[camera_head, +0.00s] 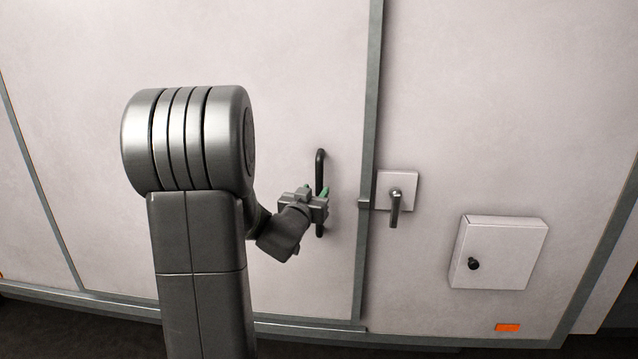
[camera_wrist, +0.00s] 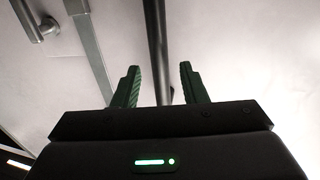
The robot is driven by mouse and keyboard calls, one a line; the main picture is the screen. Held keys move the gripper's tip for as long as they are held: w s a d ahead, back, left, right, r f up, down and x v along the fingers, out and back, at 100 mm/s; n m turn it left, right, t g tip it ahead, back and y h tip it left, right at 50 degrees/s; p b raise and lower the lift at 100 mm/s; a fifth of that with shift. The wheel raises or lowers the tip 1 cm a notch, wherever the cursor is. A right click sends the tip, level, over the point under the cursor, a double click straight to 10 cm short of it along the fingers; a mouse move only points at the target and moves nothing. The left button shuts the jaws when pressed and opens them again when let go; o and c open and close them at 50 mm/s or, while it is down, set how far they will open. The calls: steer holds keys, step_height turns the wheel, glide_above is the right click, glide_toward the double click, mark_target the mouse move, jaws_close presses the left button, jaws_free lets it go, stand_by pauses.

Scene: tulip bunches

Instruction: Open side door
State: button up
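The side door (camera_head: 300,80) is a pale panel in a grey frame, and it looks shut. A black vertical bar handle (camera_head: 320,165) is fixed near its right edge. My gripper (camera_head: 324,192) is at the handle, around its middle. In the wrist view the handle (camera_wrist: 157,45) runs between the two green fingers of my gripper (camera_wrist: 159,82), with a gap on each side. The fingers are open. Whether the bar lies fully within the fingers' depth is hard to tell.
Right of the grey door post (camera_head: 372,120) is a lever handle (camera_head: 396,205) on a square plate; the lever also shows in the wrist view (camera_wrist: 40,22). Further right a white box (camera_head: 500,252) with a black knob juts from the wall. An orange label (camera_head: 508,328) is below it.

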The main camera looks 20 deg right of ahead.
mark_target(318, 187)
steer(key=shift+p+x, duration=0.4)
steer(key=shift+x, duration=1.95)
jaws_close()
